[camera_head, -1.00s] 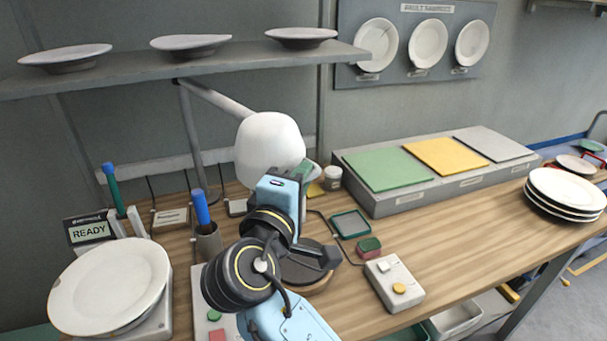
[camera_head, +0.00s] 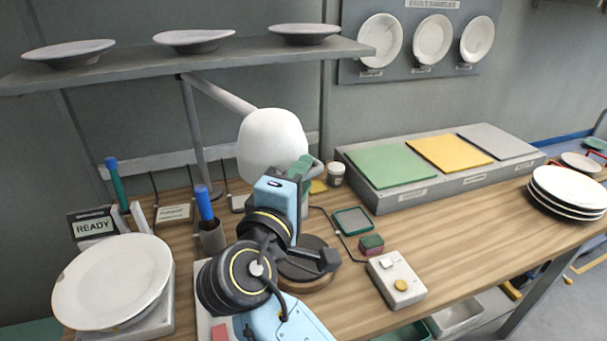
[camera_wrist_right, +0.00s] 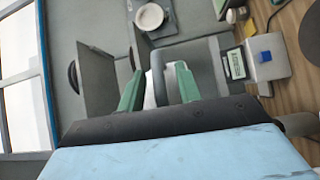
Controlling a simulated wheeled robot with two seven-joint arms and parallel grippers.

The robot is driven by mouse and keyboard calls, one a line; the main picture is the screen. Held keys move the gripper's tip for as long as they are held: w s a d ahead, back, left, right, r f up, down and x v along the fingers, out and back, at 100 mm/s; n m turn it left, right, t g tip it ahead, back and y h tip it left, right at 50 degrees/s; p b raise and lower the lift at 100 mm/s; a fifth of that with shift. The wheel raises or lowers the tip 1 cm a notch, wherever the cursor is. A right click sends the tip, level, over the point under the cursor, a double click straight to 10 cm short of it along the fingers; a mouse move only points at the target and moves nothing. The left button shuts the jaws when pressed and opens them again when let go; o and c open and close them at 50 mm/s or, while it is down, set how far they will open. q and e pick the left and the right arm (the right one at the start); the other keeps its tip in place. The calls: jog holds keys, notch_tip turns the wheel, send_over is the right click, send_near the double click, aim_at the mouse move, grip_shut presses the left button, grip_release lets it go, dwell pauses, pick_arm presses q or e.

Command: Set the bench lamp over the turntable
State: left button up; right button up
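The bench lamp has a white rounded shade (camera_head: 270,142) on a grey arm and post (camera_head: 195,130) at the back. A grey loop handle shows at the shade's right side. The turntable (camera_head: 302,284) is a dark round disc on the bench in front of the lamp, partly hidden by my right arm. My right gripper (camera_head: 302,168) is at the shade's lower right. In the right wrist view its green fingers (camera_wrist_right: 158,90) stand apart with the grey handle (camera_wrist_right: 158,65) between them and gaps showing on both sides. My left gripper is not in view.
A plate (camera_head: 115,280) lies on a stand at left, near a READY display (camera_head: 92,227) and a pen cup (camera_head: 211,237). A control box (camera_head: 397,279) stands right of the turntable. A shelf (camera_head: 120,72) with plates runs above the lamp.

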jog(key=v, duration=1.1)
jog(key=shift+p, duration=0.45)
